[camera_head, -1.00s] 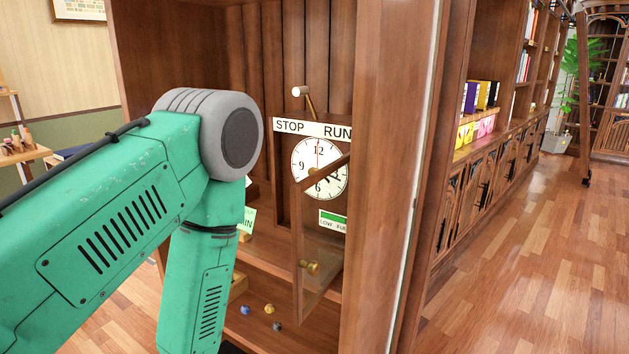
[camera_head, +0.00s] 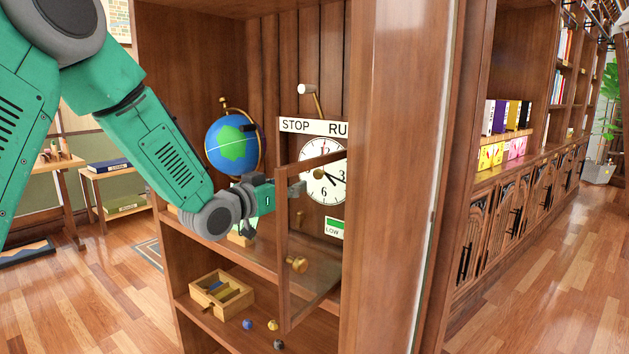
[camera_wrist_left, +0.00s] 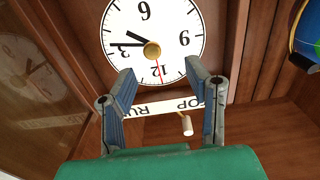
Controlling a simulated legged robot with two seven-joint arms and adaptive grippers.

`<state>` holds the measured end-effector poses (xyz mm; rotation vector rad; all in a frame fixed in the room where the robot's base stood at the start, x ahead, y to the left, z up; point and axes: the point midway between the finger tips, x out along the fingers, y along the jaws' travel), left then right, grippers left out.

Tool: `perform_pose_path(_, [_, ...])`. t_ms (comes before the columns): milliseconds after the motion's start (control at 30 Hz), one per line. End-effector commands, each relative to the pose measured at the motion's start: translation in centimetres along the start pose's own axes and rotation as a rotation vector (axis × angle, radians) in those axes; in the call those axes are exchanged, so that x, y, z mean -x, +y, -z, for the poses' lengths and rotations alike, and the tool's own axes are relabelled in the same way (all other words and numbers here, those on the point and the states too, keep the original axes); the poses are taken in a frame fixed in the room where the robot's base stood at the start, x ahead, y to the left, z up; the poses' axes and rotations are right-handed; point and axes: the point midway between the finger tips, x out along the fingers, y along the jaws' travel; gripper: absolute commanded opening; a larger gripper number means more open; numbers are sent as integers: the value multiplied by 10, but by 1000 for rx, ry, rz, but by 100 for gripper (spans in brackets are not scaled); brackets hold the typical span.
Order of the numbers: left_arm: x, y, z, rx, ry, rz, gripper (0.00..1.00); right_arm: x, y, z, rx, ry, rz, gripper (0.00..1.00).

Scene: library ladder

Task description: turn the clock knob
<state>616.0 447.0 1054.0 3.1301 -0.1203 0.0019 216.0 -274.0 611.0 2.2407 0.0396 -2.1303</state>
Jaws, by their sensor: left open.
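The clock (camera_head: 333,190) has a white face with black numerals and hands, set in the cabinet's back. It is partly behind the glass door and a wooden post in the head view. A brass knob (camera_wrist_left: 152,50) sits at the centre of its face, upside down in the left wrist view; it also shows in the head view (camera_head: 319,173). My left gripper (camera_head: 300,190) is open, at the door frame's edge in the head view. In the left wrist view its fingers (camera_wrist_left: 160,72) point at the clock, with the knob beyond and between the tips, apparently untouched.
The glass door (camera_head: 310,235) stands swung open, with a brass pull (camera_head: 297,264). A STOP/RUN sign (camera_head: 312,127) and white-tipped lever (camera_head: 308,90) are above the clock. A globe (camera_head: 232,145) stands left; a wooden box (camera_head: 222,296) and small balls lie on the lower shelf.

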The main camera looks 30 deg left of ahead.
Motion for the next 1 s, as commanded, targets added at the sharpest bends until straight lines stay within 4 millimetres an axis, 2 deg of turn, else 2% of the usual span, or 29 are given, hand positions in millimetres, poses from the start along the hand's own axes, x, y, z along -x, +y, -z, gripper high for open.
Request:
perform_pose_path(33, [-13, 4, 0, -4, 1, -4, 44, -2, 0, 0, -1, 0, 0, 40])
perform_pose_path(200, [-48, 3, -1, -4, 0, -2, 44, -5, 0, 0, -1, 0, -1, 40])
perform_pose_path(400, [-77, -2, -2, 1, -1, -1, 44, -7, 1, 0, -2, 0, -1, 40])
perform_pose_path(600, [-88, -3, -2, 4, 0, -1, 44, -8, 0, 0, -1, 0, -1, 40])
perform_pose_path(867, [-90, 3, 0, -2, -1, -2, 44, -8, 0, 0, -1, 0, -1, 40])
perform_pose_path(900, [-90, 3, 1, -2, -1, -3, 30, -8, 0, 0, -1, 0, -1, 40])
perform_pose_path(1000, [-90, 3, 0, -2, -1, -3, 0, -8, 0, 0, -2, 0, -1, 40])
